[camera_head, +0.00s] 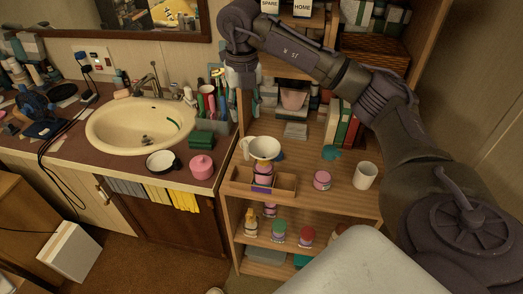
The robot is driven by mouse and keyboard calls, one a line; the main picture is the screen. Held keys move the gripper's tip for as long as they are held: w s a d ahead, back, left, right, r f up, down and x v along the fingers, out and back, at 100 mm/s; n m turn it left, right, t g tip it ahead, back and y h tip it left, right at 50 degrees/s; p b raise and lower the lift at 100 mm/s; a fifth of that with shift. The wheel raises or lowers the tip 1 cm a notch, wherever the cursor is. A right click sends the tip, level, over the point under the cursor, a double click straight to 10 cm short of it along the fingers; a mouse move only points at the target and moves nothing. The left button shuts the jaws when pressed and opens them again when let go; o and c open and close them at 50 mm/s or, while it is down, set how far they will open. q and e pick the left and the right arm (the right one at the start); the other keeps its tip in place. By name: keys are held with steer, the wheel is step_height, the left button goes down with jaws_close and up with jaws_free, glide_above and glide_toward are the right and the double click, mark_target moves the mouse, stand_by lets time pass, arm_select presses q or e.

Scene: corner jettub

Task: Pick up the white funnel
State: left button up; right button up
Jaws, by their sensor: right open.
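The white funnel (263,147) is at the front left of the wooden shelf unit. It sits above a pink container in a small wooden tray (285,186), and its wide mouth faces up. My right arm reaches in from the right and bends down at the upper middle. My right gripper (245,112) points down, open, just above and left of the funnel, apart from it as far as I can tell. Its fingers are dark and small, and partly lost against the background. My left gripper is not in view.
A white mug (365,176) and a pink jar (321,180) stand right of the tray. Books (340,125) stand behind. Left are a sink (140,124), a pink lidded pot (201,167) and a dark-rimmed bowl (163,163). Several jars fill the lower shelf.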

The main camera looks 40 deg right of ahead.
glide_above(246, 143)
steer(key=f, duration=0.5)
steer(key=shift+w+d+f+p, duration=0.1)
steer(key=shift+w+d+p, duration=0.2)
steer(key=shift+d+p, duration=0.1)
steer(key=f, duration=0.1)
steer(key=f+p, duration=0.1)
steer(key=f, duration=0.1)
steer(key=f+p, duration=0.1)
steer(key=shift+s+a+f, duration=0.25)
steer(key=shift+a+f, duration=0.1)
steer(key=shift+f, duration=0.4)
steer(key=shift+c, duration=0.4)
jaws_close()
